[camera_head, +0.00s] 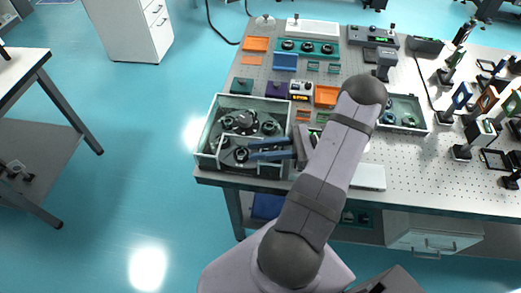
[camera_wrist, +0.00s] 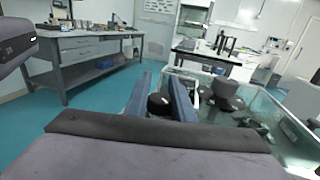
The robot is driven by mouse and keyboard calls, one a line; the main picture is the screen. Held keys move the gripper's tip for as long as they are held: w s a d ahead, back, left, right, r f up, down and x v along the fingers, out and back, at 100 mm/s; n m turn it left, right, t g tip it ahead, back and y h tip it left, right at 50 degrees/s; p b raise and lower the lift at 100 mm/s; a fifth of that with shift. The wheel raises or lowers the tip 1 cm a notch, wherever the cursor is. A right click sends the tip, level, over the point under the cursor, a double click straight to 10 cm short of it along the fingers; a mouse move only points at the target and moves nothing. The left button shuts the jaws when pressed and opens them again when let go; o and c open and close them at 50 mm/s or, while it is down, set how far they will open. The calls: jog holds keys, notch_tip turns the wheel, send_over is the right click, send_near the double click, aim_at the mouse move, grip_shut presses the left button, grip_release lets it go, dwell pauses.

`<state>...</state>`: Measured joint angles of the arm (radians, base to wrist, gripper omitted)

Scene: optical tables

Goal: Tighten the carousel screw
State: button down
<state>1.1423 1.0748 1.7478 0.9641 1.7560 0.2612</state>
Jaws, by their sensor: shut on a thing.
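The carousel (camera_head: 222,128) is a dark round plate with black knobs, inside an open pale-walled box at the table's left front corner. My gripper (camera_head: 251,151) reaches into the box from the right, its two blue fingers lying nearly level. The carousel screw (camera_head: 241,154), a black knob, is at the fingertips near the front of the box. In the wrist view, the screw (camera_wrist: 158,104) shows as a round black head between the blue fingers, and my gripper (camera_wrist: 162,84) is shut on it. The screw's lower part is hidden.
The box's glassy wall (camera_wrist: 270,90) and a taller dark knob (camera_wrist: 226,90) are close to the fingers. Orange and blue trays (camera_head: 285,62) and small devices stand behind the box. Optical mounts (camera_head: 462,125) crowd the right. Open floor lies left of the table.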

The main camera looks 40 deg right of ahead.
aim_at(278, 149)
jog(key=shift+s+n+g+y, duration=0.1)
jog(key=shift+n+g+y, duration=0.25)
jog(key=shift+g, duration=0.25)
jog(key=c, duration=1.5)
grip_release()
jog(key=shift+s+d+b, duration=0.2)
jog(key=shift+d+b, duration=0.2)
jog(key=b+v, duration=0.2)
jog(key=v, duration=0.3)
jog(key=shift+s+d, duration=0.1)
jog(key=shift+d, duration=0.05)
jog(key=shift+s+d+r+b, duration=0.1)
jog(key=shift+s+d+b, duration=0.2)
jog(key=shift+d, duration=0.2)
